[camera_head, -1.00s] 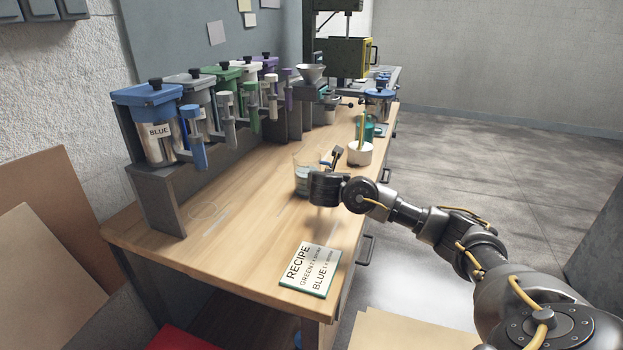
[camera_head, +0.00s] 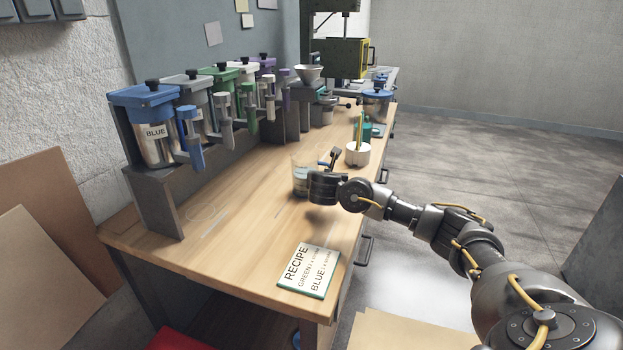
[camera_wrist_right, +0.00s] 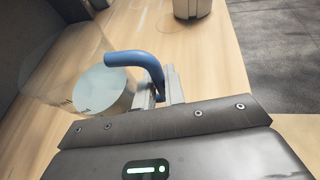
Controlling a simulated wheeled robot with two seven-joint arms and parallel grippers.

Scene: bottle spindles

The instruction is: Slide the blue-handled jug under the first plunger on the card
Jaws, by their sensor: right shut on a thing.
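The clear jug (camera_head: 301,178) stands on the wooden bench near its right edge. Its blue handle (camera_wrist_right: 138,60) shows in the right wrist view, beside the jug's clear body (camera_wrist_right: 62,62). My right gripper (camera_wrist_right: 162,88) is shut on this handle; in the head view the gripper (camera_head: 322,180) partly hides the jug. The recipe card (camera_head: 309,271) lies flat at the bench's near end, with GREEN listed first and BLUE below. The green plunger (camera_head: 250,115) hangs on the dispenser row, behind and left of the jug. My left gripper is out of view.
Grey and purple dispensers stand in the same row. A white cup (camera_head: 357,156) with pencils stands beyond the jug. Bare bench (camera_head: 235,212) lies between row and jug.

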